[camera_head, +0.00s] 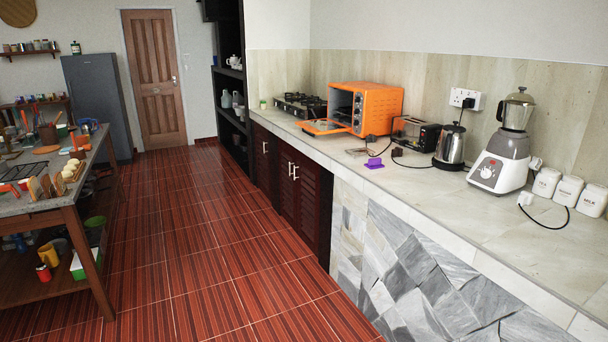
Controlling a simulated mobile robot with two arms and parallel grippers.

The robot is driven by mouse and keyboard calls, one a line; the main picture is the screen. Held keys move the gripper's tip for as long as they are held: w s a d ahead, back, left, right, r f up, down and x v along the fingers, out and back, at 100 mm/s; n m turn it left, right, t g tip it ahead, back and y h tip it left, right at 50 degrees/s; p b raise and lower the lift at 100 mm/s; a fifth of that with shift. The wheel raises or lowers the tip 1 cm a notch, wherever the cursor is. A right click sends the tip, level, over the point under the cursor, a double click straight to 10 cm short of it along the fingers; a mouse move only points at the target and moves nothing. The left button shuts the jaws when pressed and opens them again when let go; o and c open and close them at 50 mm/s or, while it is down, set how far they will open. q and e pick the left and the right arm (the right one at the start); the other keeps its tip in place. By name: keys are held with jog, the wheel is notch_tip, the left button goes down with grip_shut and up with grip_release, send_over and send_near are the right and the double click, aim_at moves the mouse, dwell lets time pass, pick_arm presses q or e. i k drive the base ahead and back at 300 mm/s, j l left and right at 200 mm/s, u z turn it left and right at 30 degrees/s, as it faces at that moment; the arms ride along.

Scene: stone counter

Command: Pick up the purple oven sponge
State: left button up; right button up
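A small purple object (374,163), which looks like the purple oven sponge, lies near the front edge of the stone counter (440,203). It is in front of the toaster and just right of the open orange toaster oven (366,107). It is too small to make out its exact shape. Neither my left nor my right gripper shows in the head view, and nothing touches the purple object.
A black toaster (415,133), a kettle (450,147), a blender (504,150) and white canisters (567,191) stand along the counter. Cables lie near the purple object. A cluttered table (50,203) stands at the left. The red tiled floor (200,250) between is clear.

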aim_at(374, 163)
jog(key=i+z, duration=0.15)
jog(key=i, duration=0.45)
jog(key=i+j+z, duration=0.1)
jog(key=i, duration=0.5)
jog(key=i+j+z, duration=0.15)
jog(key=i, duration=0.4)
jog(key=j, duration=0.1)
